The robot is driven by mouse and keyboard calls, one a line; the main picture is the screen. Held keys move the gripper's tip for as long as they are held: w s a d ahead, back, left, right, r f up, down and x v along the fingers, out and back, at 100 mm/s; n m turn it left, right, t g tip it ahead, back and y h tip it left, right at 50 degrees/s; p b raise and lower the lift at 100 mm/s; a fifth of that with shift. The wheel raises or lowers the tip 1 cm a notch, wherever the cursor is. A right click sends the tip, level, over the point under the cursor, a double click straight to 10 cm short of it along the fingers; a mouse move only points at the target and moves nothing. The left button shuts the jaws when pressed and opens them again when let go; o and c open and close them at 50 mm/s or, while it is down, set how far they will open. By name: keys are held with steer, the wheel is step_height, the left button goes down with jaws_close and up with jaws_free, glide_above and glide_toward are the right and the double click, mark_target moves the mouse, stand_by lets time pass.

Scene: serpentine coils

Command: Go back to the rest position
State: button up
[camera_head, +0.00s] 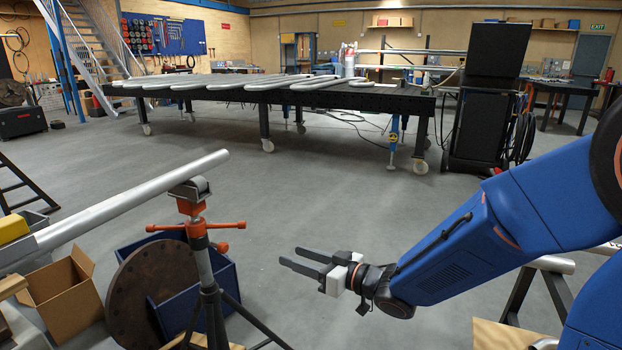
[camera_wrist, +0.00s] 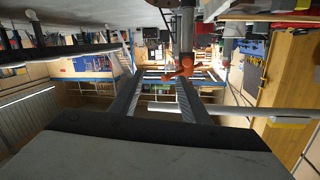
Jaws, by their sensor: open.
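My gripper (camera_head: 304,259) is at the end of my blue arm, right of centre in the lower part of the head view. Its two dark fingers are apart, point left and hold nothing. In the wrist view my gripper (camera_wrist: 158,83) also shows spread fingers with nothing between them. The gripper hangs in free air to the right of an orange pipe stand (camera_head: 196,229). That stand also shows beyond the fingers in the wrist view (camera_wrist: 187,66).
A silver pipe (camera_head: 130,198) rests on the stand's top. A rusty round flange (camera_head: 150,295), a blue bin (camera_head: 222,280) and a cardboard box (camera_head: 65,298) are at lower left. A black table (camera_head: 385,102) with serpentine coils (camera_head: 265,84) stands behind. Grey floor (camera_head: 330,195) between is clear.

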steer(key=d+r+m+t+h, duration=0.25)
steer(key=d+m+h, duration=0.65)
steer(key=d, duration=1.5)
steer(key=s+d+g+h, duration=0.3)
steer(key=s+d+h, duration=0.2)
steer(key=s+d, duration=0.45)
steer(key=s+f+g, duration=0.2)
steer(key=s+g, duration=0.1)
steer(key=s, duration=1.2)
steer(key=shift+s+a+g, duration=0.15)
steer(key=shift+s+g, duration=0.05)
steer(key=shift+g, duration=0.15)
